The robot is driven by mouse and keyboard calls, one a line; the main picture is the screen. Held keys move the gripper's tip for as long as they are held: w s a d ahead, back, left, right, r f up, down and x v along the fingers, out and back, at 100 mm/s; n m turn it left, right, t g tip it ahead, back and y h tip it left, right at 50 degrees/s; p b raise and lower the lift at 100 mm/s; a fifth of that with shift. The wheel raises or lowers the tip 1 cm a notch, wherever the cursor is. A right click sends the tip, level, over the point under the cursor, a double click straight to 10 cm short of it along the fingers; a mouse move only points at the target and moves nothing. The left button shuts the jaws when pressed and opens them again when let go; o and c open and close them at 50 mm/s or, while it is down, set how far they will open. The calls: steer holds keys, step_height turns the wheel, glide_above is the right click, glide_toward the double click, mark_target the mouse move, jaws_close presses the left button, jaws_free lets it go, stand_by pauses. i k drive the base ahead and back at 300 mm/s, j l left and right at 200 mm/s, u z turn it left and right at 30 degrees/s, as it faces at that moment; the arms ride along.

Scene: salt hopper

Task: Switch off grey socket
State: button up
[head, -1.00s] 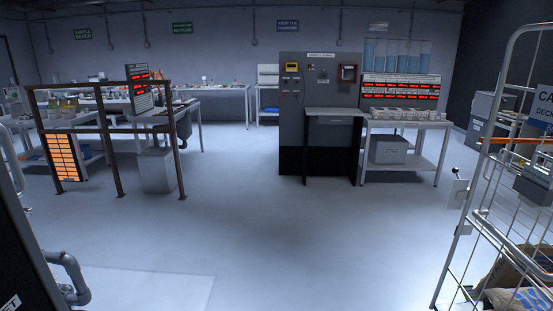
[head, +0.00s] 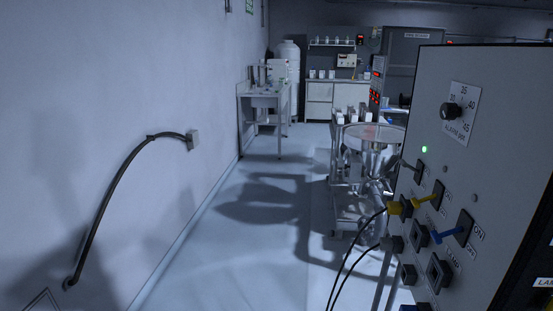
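A light grey control panel (head: 487,120) stands close on the right in the head view, seen at a steep angle. It carries a switch with a grey lever (head: 408,165), one with a yellow lever (head: 426,200) and one with a blue lever (head: 452,232). A green lamp (head: 424,149) is lit above the grey-lever switch. Below are several square sockets. A yellow plug (head: 397,208) and a grey plug (head: 390,243) sit at the panel's left edge, with black cables hanging down. I cannot tell which socket is the grey one. My gripper is not in view.
A dial (head: 451,110) sits high on the panel. A trolley with a round metal hopper (head: 374,137) stands behind the panel's left edge. The floor (head: 250,230) between is clear; a table (head: 264,102) stands farther back.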

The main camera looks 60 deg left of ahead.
mark_target(403, 162)
steer(key=u, duration=1.65)
